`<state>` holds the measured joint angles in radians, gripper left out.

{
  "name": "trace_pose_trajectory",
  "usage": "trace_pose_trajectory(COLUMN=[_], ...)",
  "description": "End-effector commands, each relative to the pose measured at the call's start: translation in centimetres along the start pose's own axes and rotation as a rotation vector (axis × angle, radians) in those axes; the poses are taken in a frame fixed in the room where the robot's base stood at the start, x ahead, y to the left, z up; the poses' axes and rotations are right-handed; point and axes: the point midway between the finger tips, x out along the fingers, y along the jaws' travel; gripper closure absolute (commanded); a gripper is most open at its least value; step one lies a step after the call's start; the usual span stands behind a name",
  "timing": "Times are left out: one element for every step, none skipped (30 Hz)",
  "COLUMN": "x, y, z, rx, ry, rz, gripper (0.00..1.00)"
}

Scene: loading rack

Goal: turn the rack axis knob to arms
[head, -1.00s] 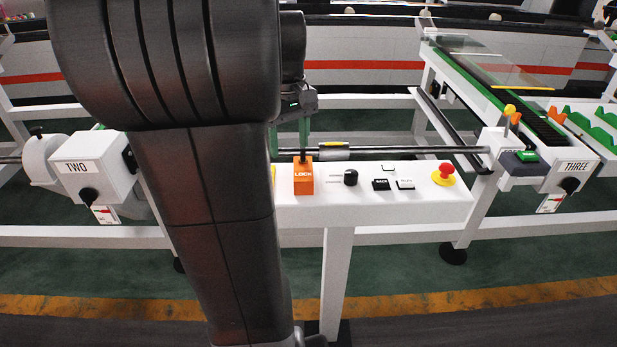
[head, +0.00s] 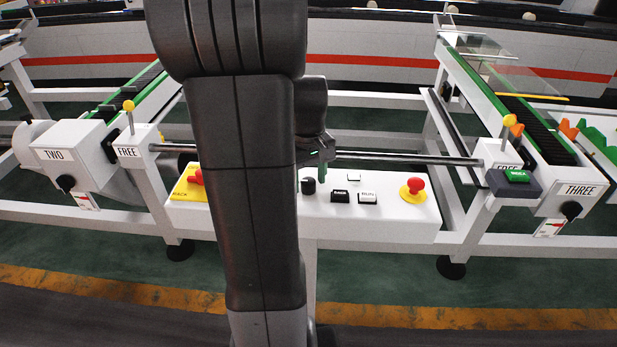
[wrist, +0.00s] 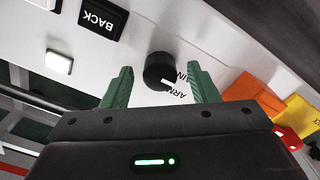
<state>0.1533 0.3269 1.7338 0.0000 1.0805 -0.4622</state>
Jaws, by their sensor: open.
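The rack axis knob (head: 308,185) is a small round black knob on the white control panel (head: 380,224). In the wrist view the knob (wrist: 158,70) shows between the two green fingertips, with a white mark on its lower side. Printed words beside it are partly covered; one begins "ARM" and another ends in "IN". My gripper (wrist: 160,68) is open and empty, with a finger on either side of the knob in the picture. I cannot tell whether it touches it. In the head view one green finger of my gripper (head: 322,158) shows just above the knob; the other is hidden.
A black BACK button (head: 340,197), a RUN button (head: 367,198) and a red mushroom button (head: 412,187) lie right of the knob. In the wrist view an orange block (wrist: 252,100) stands close to the right finger. A metal rod (head: 400,158) runs behind the panel.

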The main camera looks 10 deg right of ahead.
Motion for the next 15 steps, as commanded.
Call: trace_pose_trajectory(x=[-0.01,-0.01,-0.01,-0.01,-0.01,-0.02,-0.02,-0.02,-0.02,-0.02,-0.02,-0.03,-0.03,-0.04,-0.04], y=[0.00,0.00,0.00,0.00,0.00,0.00,0.00,0.00,0.00,0.00,0.00,0.00,0.00,0.00,0.00], z=[0.00,0.00,0.00,0.00,0.00,0.00,0.00,0.00,0.00,0.00,0.00,0.00,0.00,0.00,0.00], rx=[0.000,0.000,0.000,0.000,0.000,0.000,0.000,0.000,0.000,0.000,0.000,0.001,0.002,0.004,0.008], ry=[0.000,0.000,0.000,0.000,0.000,0.000,0.000,0.000,0.000,0.000,0.000,0.000,0.000,0.000,0.000], rz=[0.000,0.000,0.000,0.000,0.000,0.000,0.000,0.000,0.000,0.000,0.000,0.000,0.000,0.000,0.000], gripper=[0.46,0.46,0.50,0.56,0.62,0.70,0.75,0.81,0.89,0.91,0.91,0.91,0.91,0.91,0.91])
